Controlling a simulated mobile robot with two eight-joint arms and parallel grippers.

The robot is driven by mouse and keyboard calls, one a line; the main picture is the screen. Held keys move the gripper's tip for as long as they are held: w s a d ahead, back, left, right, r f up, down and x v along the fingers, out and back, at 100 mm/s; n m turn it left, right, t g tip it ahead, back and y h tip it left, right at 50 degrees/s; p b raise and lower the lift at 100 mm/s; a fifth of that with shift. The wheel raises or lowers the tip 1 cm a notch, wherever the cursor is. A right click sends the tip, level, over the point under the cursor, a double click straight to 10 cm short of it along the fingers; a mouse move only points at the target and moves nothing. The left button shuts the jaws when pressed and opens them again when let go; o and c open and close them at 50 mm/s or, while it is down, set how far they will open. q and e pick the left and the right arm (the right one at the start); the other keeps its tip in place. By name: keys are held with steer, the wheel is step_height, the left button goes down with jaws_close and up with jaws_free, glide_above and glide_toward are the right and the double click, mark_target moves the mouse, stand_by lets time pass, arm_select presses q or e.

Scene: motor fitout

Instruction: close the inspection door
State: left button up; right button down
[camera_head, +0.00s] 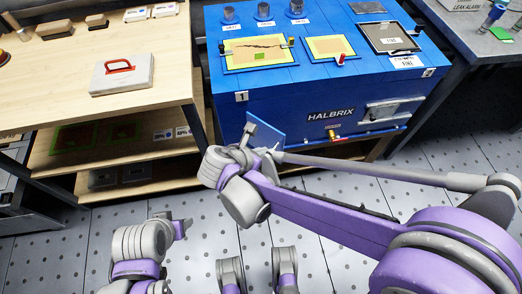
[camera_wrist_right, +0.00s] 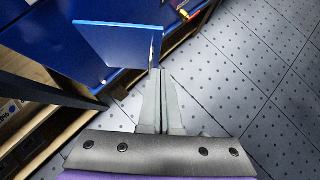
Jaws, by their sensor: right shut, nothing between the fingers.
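The inspection door (camera_head: 264,132) is a flat blue panel. It stands open, sticking out from the lower front of the blue HALBRIX housing (camera_head: 275,107). The opening behind the door is hidden.
A wooden bench (camera_head: 60,75) with a red-handled plate (camera_head: 122,74) and lower shelves stands left. A grey table (camera_head: 490,50) stands right. The floor in front is clear.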

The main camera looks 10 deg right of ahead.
mark_target(284, 139)
arm_select(q)
steer(key=shift+w+f+b, duration=0.15)
steer(key=shift+f+b, duration=0.65)
steer(key=shift+f, duration=0.45)
arm_select(e)
steer(key=shift+w+d+f, duration=0.65)
steer(key=shift+w+d, duration=0.3)
steer(key=shift+w+d+f, duration=0.7)
steer(key=shift+w+d, duration=0.2)
steer(key=shift+d, duration=0.1)
steer(key=shift+w+d+f, duration=0.65)
steer(key=shift+w+d, duration=0.3)
